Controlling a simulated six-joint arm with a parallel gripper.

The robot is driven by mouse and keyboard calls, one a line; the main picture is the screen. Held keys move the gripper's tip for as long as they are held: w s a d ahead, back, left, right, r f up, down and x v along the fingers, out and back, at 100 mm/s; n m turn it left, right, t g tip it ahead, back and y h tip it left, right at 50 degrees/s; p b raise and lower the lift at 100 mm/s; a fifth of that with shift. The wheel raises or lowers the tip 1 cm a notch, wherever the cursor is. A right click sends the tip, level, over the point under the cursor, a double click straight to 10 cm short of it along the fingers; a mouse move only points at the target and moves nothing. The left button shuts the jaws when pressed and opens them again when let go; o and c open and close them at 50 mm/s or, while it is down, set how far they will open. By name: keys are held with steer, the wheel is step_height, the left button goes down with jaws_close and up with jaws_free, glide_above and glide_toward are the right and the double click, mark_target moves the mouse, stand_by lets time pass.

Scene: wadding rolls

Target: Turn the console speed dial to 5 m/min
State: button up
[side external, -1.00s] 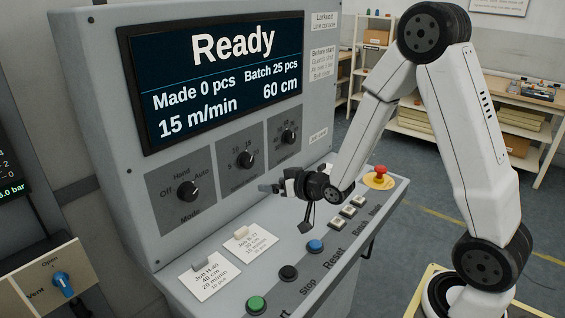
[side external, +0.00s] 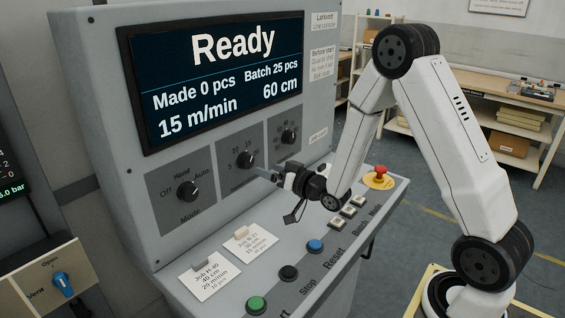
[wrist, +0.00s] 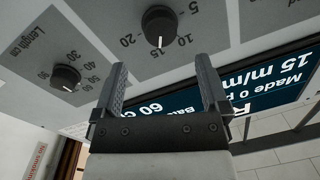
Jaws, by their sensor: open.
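The speed dial (side external: 246,160) is a black knob on the middle dark plate of the console's sloped face. It also shows in the wrist view (wrist: 159,24), where its white mark points at 15. The screen (side external: 225,82) reads Ready and 15 m/min. My gripper (side external: 261,174) is just in front of and slightly below the speed dial in the side view. In the wrist view my gripper (wrist: 160,66) has its two fingers spread, with nothing between them. The dial lies beyond the fingertips, roughly centred between them, apart from both.
The mode dial (side external: 188,191) is to the left and the length dial (side external: 289,137) to the right. Below are two job cards (side external: 211,277), push buttons (side external: 315,246) and a red emergency stop (side external: 380,172) on the ledge.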

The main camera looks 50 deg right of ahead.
mark_target(250, 163)
steer(key=shift+w+a, duration=0.15)
steer(key=shift+w, duration=1.55)
steer(key=shift+w+a, duration=0.1)
steer(key=shift+w, duration=1.55)
jaws_close()
